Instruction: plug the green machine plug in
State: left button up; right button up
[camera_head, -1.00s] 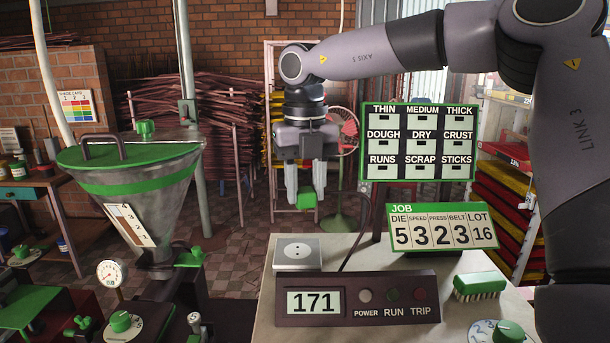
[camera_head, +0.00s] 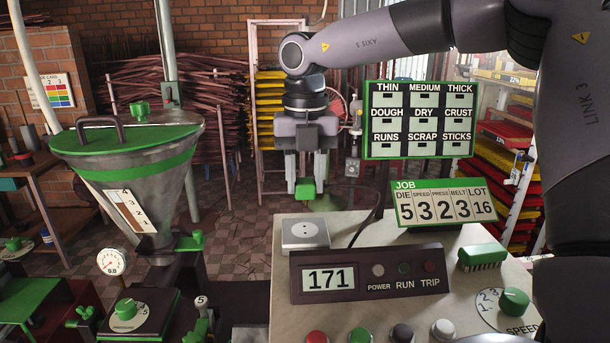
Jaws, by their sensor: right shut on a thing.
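The green plug (camera_head: 306,188) is held between the fingertips of my right gripper (camera_head: 305,180), which is shut on it. The plug hangs at the lower end of the fingers, in the air. The white socket box (camera_head: 305,233) stands at the back left corner of the pale machine top, with its round outlet face showing upward. In the picture the plug is just above the socket and apart from it. A dark cable (camera_head: 366,224) rises behind the control panel toward the plug side; its join to the plug is hidden. My left gripper is not in view.
The control panel (camera_head: 369,275) reads 171, in front of the socket. A green job board (camera_head: 444,203) and label rack (camera_head: 420,120) stand right of the gripper. A green brush (camera_head: 482,257) lies at right. A green-lidded hopper (camera_head: 128,150) is at left.

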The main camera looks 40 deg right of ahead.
aim_at(305, 198)
jog(key=shift+f+b, duration=0.35)
jog(key=shift+f, duration=2.5)
jog(key=shift+b, duration=0.65)
jog(key=shift+f+b, duration=0.6)
jog(key=shift+f, duration=0.05)
jog(key=o, duration=1.1)
jog(key=shift+c, duration=0.2)
jog(key=shift+r, duration=0.1)
jog(key=shift+r, duration=3.55)
